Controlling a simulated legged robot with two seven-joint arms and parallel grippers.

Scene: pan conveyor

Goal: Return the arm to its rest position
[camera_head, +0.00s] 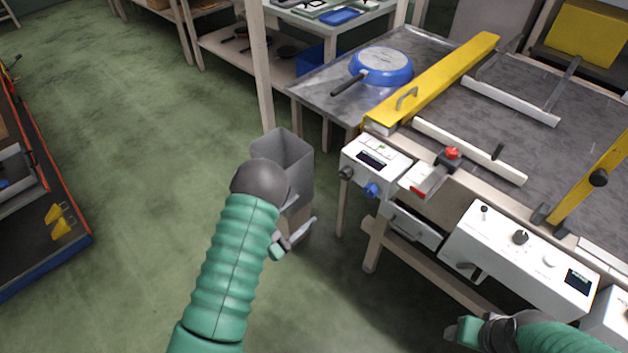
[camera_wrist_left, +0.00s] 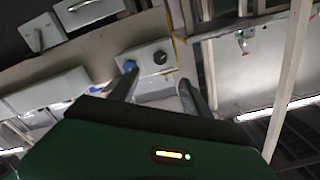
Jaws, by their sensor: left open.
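My left arm (camera_head: 235,265) reaches in from the bottom, its dark wrist in front of a grey open-topped bin. My left gripper (camera_head: 294,240) shows partly beyond the wrist, apart from the conveyor table. In the left wrist view its two dark fingers (camera_wrist_left: 158,90) are spread with nothing between them; a white control box with a blue knob (camera_wrist_left: 130,66) lies beyond. My right arm (camera_head: 550,335) shows at the bottom right edge; its gripper (camera_head: 462,331) is partly seen and its fingers cannot be made out.
A blue pan (camera_head: 382,64) lies upside down on the grey table (camera_head: 325,88), beside a yellow bar (camera_head: 440,80). White control boxes (camera_head: 376,160) line the table's near edge. The grey bin (camera_head: 297,150) stands close to my left wrist. Green floor (camera_head: 130,130) is clear to the left.

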